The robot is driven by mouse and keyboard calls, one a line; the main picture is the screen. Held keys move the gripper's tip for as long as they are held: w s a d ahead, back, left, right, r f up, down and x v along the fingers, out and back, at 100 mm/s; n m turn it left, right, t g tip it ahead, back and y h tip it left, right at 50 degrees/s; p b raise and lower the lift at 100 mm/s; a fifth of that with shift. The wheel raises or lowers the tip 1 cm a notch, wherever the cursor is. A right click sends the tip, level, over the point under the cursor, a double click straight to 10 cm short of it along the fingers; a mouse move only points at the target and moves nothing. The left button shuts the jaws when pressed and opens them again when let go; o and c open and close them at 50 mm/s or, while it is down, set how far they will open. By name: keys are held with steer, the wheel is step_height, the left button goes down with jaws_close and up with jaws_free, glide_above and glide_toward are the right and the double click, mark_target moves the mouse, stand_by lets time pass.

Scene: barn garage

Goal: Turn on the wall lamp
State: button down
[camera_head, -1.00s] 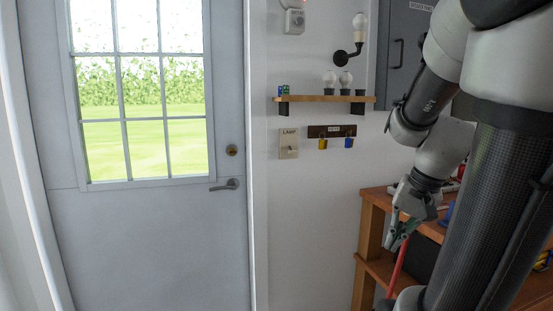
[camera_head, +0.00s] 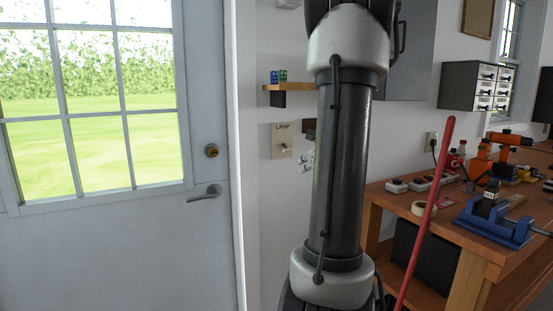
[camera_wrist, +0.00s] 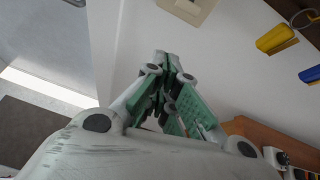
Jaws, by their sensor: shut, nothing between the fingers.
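The beige wall switch plate marked LAMP (camera_head: 283,141), with a small toggle, is on the white wall right of the door. The lower edge of a beige plate (camera_wrist: 188,8) also shows at the top of the wrist view. My gripper (camera_wrist: 172,62) is shut and empty, its green-padded fingers together, apart from the plate in that picture. In the head view only a bit of my gripper (camera_head: 307,161) shows beside my arm, just right of and below the switch. The wall lamp is hidden behind my arm in the head view.
A small shelf (camera_head: 278,88) is above the switch. The door (camera_head: 120,245) with its lever handle is at the left. A workbench (camera_head: 410,217) with tools and a red pole (camera_head: 427,213) are at the right. A yellow key tag (camera_wrist: 277,39) and a blue one (camera_wrist: 311,74) hang near my gripper.

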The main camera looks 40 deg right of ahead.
mark_target(286, 147)
steer(key=shift+d+r+m, duration=0.15)
steer(key=shift+d+m, duration=0.05)
steer(key=shift+m, duration=0.8)
steer(key=w+d, duration=0.2)
steer(key=w, duration=0.7)
steer(key=shift+f, duration=0.4)
